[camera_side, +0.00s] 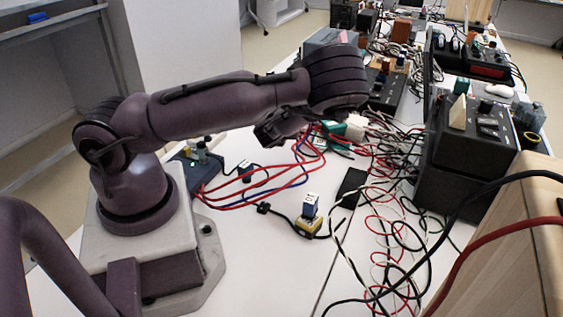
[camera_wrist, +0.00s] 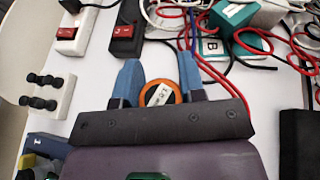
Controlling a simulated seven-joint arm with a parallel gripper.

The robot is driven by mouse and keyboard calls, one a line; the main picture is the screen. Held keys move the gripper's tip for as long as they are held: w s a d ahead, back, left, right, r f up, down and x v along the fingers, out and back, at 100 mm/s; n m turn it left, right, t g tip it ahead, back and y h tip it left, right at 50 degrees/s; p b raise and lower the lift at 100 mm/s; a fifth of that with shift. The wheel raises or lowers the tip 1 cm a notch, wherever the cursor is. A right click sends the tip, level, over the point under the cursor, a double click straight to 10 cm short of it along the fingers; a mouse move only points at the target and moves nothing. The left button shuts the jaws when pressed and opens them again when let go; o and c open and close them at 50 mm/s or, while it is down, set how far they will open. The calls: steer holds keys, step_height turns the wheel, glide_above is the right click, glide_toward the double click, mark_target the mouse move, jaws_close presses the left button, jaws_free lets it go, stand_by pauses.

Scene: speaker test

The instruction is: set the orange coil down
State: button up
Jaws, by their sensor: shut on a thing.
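The orange coil (camera_wrist: 160,93) is a small round ring with a pale, lettered label in its middle. In the wrist view it sits between the two blue fingers of my gripper (camera_wrist: 158,70), which is shut on it. In the side view my gripper (camera_side: 280,128) hangs under the end of my arm, over the white table (camera_side: 265,270) and close to red and blue cables. The coil cannot be made out in the side view. How high it is above the table I cannot tell.
Red and blue cables (camera_side: 250,197) cross the table below my gripper. In the wrist view, red-switch boxes (camera_wrist: 126,38), a terminal block (camera_wrist: 48,95) and a teal box (camera_wrist: 238,14) surround bare white table.

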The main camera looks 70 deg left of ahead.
mark_target(285, 161)
steer(key=shift+w+d+f, duration=0.2)
steer(key=shift+d, duration=0.5)
steer(key=shift+s+a+f, duration=0.15)
steer(key=shift+f, duration=0.05)
step_height(285, 161, down, 8)
steer(key=shift+r, duration=0.2)
steer(key=shift+f, duration=0.1)
steer(key=o, duration=1)
steer(key=shift+s, duration=0.1)
steer(key=v, duration=1.2)
